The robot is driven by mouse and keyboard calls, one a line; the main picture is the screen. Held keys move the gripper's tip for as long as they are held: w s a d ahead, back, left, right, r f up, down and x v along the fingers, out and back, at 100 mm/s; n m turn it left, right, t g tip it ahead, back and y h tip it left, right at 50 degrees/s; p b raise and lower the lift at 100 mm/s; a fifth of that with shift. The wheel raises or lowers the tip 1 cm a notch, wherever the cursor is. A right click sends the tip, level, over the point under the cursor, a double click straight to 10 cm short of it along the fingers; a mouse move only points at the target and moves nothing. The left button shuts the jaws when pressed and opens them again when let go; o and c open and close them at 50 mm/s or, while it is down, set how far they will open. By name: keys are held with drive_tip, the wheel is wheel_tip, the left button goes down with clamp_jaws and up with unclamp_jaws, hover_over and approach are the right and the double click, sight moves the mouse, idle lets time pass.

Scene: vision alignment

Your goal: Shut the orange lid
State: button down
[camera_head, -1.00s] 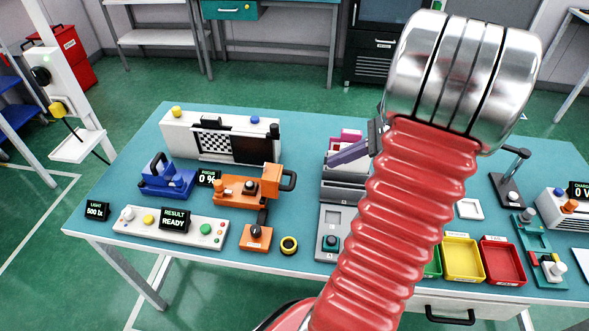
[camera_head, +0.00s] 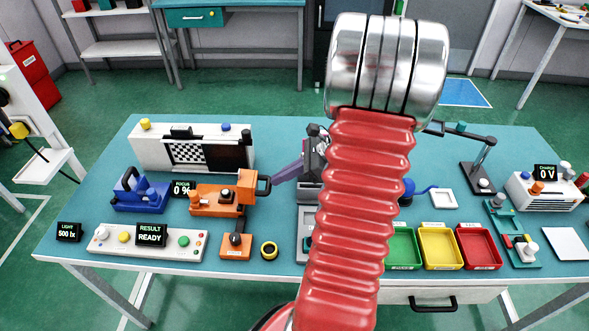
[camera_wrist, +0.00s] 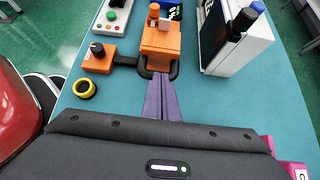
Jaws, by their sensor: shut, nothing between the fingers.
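The orange lid (camera_head: 247,188) is the taller block at the right end of an orange fixture (camera_head: 212,201), with a black loop handle (camera_head: 264,185) on its right side. In the wrist view the orange lid (camera_wrist: 160,48) lies straight ahead, its black handle (camera_wrist: 160,72) facing me. My gripper (camera_head: 272,182) has long purple fingers, pressed together and empty. In the wrist view the gripper's tips (camera_wrist: 162,78) are at the handle; I cannot tell whether they touch it. The lid's exact opening angle is unclear.
A blue fixture (camera_head: 140,190) stands left of the orange one, and a white checkerboard unit (camera_head: 190,148) behind. A button panel (camera_head: 150,242), an orange knob box (camera_head: 236,246) and a yellow ring (camera_head: 269,250) lie in front. My arm hides part of the table's middle.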

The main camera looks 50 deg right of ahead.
sight(256, 187)
drive_tip(key=shift+w+a+r, duration=0.15)
drive_tip(key=shift+w+a, duration=0.4)
drive_tip(key=shift+w, duration=0.15)
drive_tip(key=shift+w+a+r, duration=0.1)
drive_tip(key=shift+w+a, duration=0.4)
drive_tip(key=shift+w, duration=0.2)
drive_tip(key=shift+d, duration=0.15)
